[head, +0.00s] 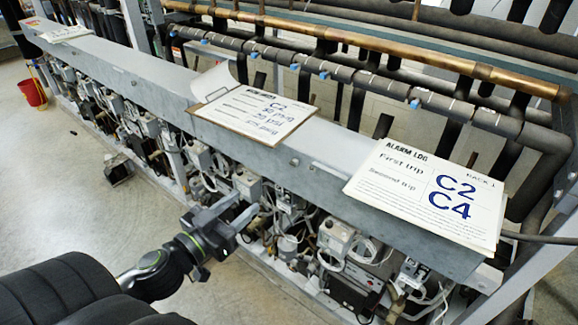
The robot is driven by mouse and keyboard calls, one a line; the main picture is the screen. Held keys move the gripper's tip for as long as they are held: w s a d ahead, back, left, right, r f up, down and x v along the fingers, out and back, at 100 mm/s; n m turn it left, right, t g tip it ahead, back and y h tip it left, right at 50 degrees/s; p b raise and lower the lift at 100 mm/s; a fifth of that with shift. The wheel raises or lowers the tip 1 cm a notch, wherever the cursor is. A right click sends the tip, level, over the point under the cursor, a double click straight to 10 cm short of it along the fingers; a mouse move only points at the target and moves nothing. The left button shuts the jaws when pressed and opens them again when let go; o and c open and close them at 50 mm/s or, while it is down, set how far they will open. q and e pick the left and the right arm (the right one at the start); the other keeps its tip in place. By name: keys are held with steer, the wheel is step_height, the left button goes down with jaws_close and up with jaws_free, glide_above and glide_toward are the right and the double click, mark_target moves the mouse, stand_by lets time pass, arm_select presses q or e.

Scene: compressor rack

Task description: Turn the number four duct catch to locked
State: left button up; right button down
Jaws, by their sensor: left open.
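A long grey metal duct (150,75) runs diagonally along the rack, from the upper left to the lower right. A small dark fitting (295,162) shows on its front edge near the middle. I cannot tell whether it is a catch, and no number or lock mark is readable. My left gripper (245,208) comes in from the lower left. It is open and empty, with its two grey fingers pointing to the right, in front of the compressor boxes and below the duct's front edge in the picture. My right gripper is not in view.
A clipboard (258,115) and an "Alarm log" sheet reading C2, C4 (430,195) lie on the duct. Wired grey boxes (335,237) crowd below it. Copper and black pipes (400,58) run behind. A red bucket (32,92) stands far left; the floor (70,180) is mostly clear.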

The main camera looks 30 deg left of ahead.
mark_target(292, 164)
arm_select(q)
steer(key=w, duration=0.5)
steer(key=w+d, duration=0.1)
steer(key=w, duration=0.9)
steer(key=shift+w+d+p, duration=0.35)
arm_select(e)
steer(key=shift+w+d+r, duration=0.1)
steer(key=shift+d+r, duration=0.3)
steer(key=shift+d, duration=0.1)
arm_select(q)
jaws_close()
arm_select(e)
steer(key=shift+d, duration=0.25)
